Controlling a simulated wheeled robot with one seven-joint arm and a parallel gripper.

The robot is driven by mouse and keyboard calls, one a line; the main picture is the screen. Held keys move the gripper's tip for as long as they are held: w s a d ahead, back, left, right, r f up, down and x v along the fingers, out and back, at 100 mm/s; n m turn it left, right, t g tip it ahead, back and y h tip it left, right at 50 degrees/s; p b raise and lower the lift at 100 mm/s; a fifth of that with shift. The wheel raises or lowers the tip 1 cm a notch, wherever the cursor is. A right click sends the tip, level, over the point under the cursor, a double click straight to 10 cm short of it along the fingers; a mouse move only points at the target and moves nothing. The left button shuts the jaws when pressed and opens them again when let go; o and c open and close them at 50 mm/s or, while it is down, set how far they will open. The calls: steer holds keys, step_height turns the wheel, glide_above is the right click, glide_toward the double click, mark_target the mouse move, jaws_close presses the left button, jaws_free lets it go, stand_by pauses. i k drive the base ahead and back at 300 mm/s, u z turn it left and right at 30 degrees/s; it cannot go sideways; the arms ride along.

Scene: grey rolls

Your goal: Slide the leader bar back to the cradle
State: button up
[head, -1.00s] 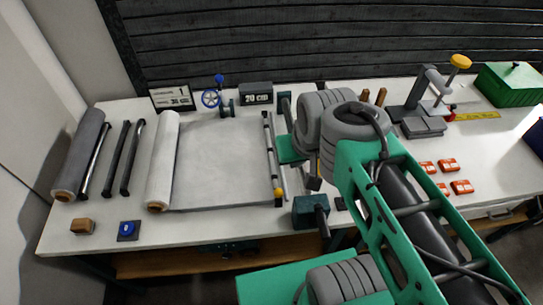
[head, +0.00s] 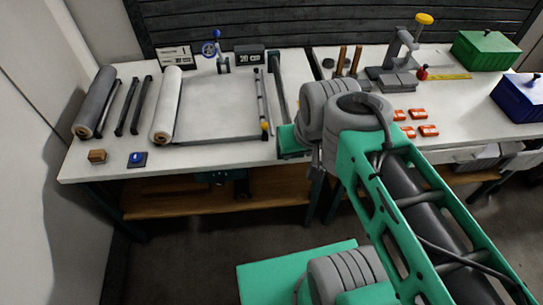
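A long thin grey bar with a yellow knob at its near end, which looks like the leader bar (head: 261,98), lies along the right edge of a grey sheet (head: 215,108) on the left table. The sheet runs left to a pale roll (head: 167,105). I cannot tell for sure which part is the cradle. My gripper (head: 316,166) hangs at the right front corner of the left table, to the right of the bar and apart from it. My own arm hides much of it. Its fingers are too small to read, and no held thing shows.
Left are dark rods (head: 141,104), a dark roll (head: 96,102) and a wooden block (head: 97,156). Orange pieces (head: 418,114) lie on the right table.

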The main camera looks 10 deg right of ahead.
mark_target(264, 126)
steer(key=u, duration=0.4)
steer(key=k, duration=0.1)
steer(key=z, duration=1.1)
steer(key=i, duration=0.8)
steer(key=u, duration=3.2)
